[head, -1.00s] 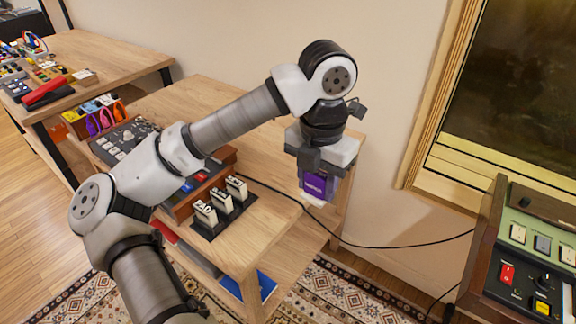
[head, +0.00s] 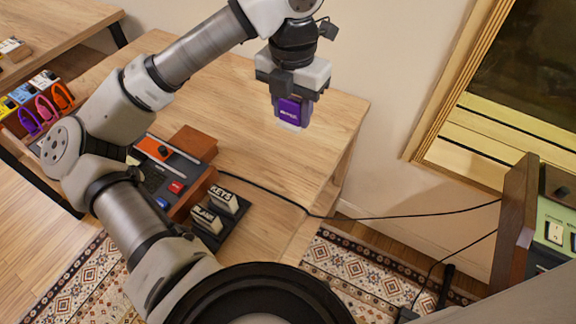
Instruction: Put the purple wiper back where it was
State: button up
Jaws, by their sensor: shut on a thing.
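The purple wiper (head: 290,111) is a small purple block with white lettering and a pale lower edge. My gripper (head: 290,98) is shut on it, pointing down, and holds it above the right part of the wooden table (head: 255,160). The wiper looks clear of the table top, but the exact height is hard to tell. The fingers cover the wiper's upper part.
A rack (head: 178,208) with labelled white blocks, one reading KEYS, stands at the table's front, beside a control box (head: 165,160). A green console (head: 555,235) stands at the right. The table's back right is bare.

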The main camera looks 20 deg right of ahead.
aim_at(291, 181)
notch_tip(291, 181, down, 19)
jog(key=shift+s+f+p, duration=0.1)
jog(key=shift+p, duration=0.7)
jog(key=shift+f, duration=0.1)
jog(key=o, duration=0.5)
jog(key=shift+b, duration=0.3)
jog(key=o, duration=0.5)
jog(key=shift+c, duration=0.2)
notch_tip(291, 181, up, 12)
jog(key=b, duration=0.1)
